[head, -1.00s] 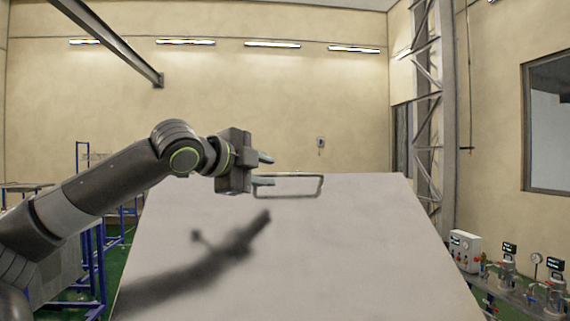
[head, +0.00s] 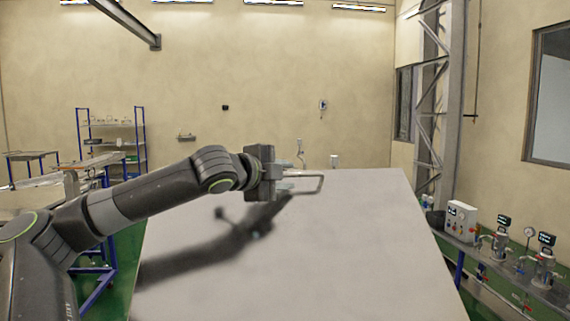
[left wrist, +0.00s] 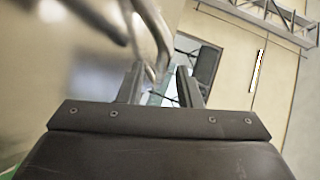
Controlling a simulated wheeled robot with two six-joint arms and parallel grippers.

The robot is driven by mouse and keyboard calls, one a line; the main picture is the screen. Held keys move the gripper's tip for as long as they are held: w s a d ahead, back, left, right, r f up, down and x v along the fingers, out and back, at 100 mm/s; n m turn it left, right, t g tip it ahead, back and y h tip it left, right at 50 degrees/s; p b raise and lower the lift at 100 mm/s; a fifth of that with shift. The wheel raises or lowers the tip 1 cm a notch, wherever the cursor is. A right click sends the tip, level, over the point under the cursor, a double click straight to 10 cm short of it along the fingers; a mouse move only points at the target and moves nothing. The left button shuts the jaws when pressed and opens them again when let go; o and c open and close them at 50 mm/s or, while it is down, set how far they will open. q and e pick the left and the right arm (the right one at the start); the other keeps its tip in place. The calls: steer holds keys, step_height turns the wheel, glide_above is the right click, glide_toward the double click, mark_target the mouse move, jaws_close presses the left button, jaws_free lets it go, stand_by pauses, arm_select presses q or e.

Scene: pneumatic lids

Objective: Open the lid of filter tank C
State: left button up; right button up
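A large pale grey panel (head: 330,250), seemingly the lid, fills the lower middle of the head view. A thin grey loop handle (head: 321,184) stands at its far edge. My left gripper (head: 286,180) is at the left part of this handle, its two fingers apart. In the left wrist view, a curved metal bar (left wrist: 153,38), apparently the handle, runs down to the space between the fingertips of my left gripper (left wrist: 159,70). I cannot tell whether they touch it. No tank letter is visible, and the tank body is hidden. My right gripper is out of view.
On the right, a bench holds a white control box (head: 461,221), a round gauge (head: 529,232) and small metal vessels (head: 546,268). Blue shelving (head: 112,140) and tables stand at the left. A steel lattice column (head: 430,110) rises behind the panel. Green floor shows on both sides.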

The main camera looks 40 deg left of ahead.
arm_select(q)
steer(key=shift+w+f, duration=0.1)
steer(key=shift+w, duration=0.1)
jaws_close()
stand_by(0.3)
